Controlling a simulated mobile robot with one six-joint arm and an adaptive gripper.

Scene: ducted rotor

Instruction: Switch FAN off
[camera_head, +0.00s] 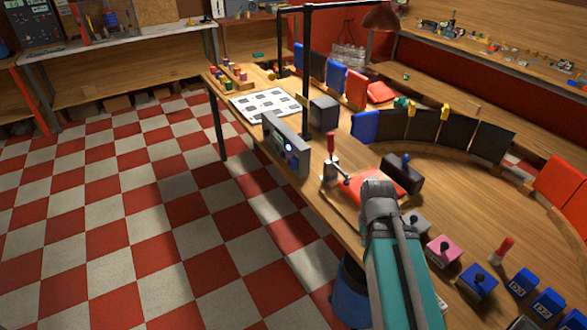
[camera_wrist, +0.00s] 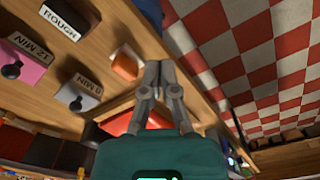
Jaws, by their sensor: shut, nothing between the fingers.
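In the wrist view the two grey fingers of my gripper (camera_wrist: 160,68) are together, with nothing between them. They are over the edge of the wooden table (camera_wrist: 105,85), beside an orange-red piece (camera_wrist: 126,66) in a pale surround. I cannot tell whether the fingers touch anything. No label reading FAN is legible, so I cannot tell which control is the fan switch. In the head view my teal arm covers part of the table front, and the fingertips are hidden.
A grey knob box (camera_wrist: 77,93) marked 0 MIN and a pink one (camera_wrist: 22,65) are nearby. The head view shows a red lever (camera_head: 331,146), a black box with a blue knob (camera_head: 403,173), a panel (camera_head: 286,145) and blue boxes (camera_head: 524,283). The checkered floor (camera_head: 140,215) is open.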

